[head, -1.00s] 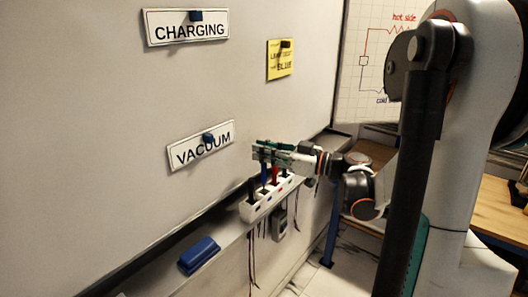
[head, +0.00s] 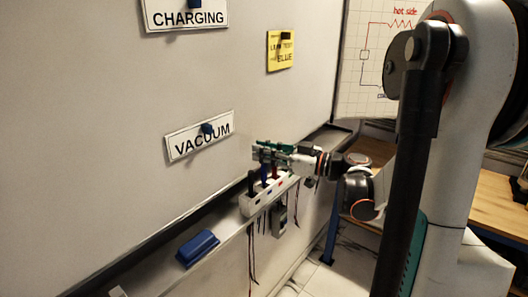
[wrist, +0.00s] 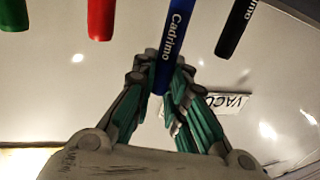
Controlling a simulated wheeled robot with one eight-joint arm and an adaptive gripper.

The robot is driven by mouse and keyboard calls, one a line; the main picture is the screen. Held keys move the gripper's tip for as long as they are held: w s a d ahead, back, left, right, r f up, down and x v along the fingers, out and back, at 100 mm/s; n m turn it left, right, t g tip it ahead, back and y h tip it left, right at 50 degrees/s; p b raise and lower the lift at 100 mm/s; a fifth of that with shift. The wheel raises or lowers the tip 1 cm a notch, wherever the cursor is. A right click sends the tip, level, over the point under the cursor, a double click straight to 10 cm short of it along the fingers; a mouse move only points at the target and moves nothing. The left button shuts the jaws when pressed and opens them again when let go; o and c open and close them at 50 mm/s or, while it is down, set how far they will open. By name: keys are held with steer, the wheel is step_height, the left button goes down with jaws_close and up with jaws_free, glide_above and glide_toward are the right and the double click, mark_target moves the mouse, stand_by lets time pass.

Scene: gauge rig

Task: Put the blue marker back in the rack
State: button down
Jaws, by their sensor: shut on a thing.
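The blue marker (head: 264,172) hangs below my gripper (head: 262,152), which is shut on its upper end. In the wrist view the blue marker (wrist: 174,45) shows its "Cadrimo" lettering, with the fingers of my gripper (wrist: 160,88) on both sides of its end. The white rack (head: 252,207) is fixed along the whiteboard's lower edge, under my gripper. The blue marker's lower end is at the rack; I cannot tell how deep it sits. A black marker (head: 252,182) and a red marker (head: 274,172) stand in the rack on either side.
A green marker (wrist: 12,14) shows in the wrist view beyond the red one. A blue eraser (head: 198,249) lies on the ledge to the left. A VACUUM sign (head: 183,147) and a yellow note (head: 280,55) are on the whiteboard (head: 90,110). Thin cords hang below the rack.

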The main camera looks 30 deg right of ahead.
steer(key=shift+f+b, duration=0.75)
steer(key=shift+f, duration=0.25)
steer(key=c, duration=1)
jaws_free()
steer(key=shift+o, duration=0.2)
steer(key=shift+r, duration=0.15)
steer(key=shift+r+p, duration=3.65)
steer(key=shift+r, duration=1.25)
